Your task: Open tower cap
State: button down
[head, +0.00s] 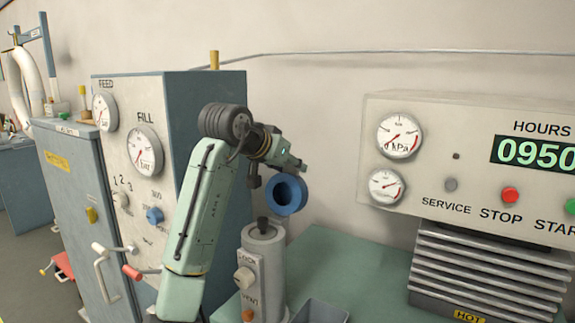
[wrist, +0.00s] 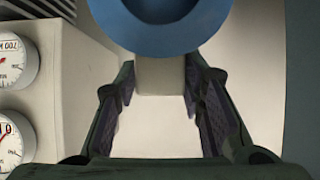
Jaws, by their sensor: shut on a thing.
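The tower is a pale grey cylinder (head: 265,262) on the green bench, with a dark knob-like piece on top. A blue ring-shaped piece (head: 287,207), which looks like the tower cap, is up and to the right of the tower's top in the head view. It looks apart from the tower and tilted, with its face toward the head camera. In the wrist view, the blue round piece (wrist: 168,40) covers the top middle, with a pale stem beneath it. My gripper (wrist: 160,85) is shut on that stem. The fingertips are hard to make out in the head view.
The grey cabinet (head: 190,90) with FEED and FILL gauges stands behind and left of my arm. The gauge panel (head: 480,150) and finned HOT block (head: 475,275) are to the right. A grey tray (head: 320,312) is at the front; the bench (head: 365,265) right of the tower is clear.

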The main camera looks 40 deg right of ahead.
jog(key=shift+w+r, duration=0.1)
jog(key=shift+r, duration=0.35)
jog(key=c, duration=1.4)
grip_release()
jog(key=o, duration=0.4)
jog(key=shift+d+f, duration=0.1)
jog(key=shift+f, duration=0.2)
jog(key=shift+c, duration=0.2)
jog(key=v, duration=1.2)
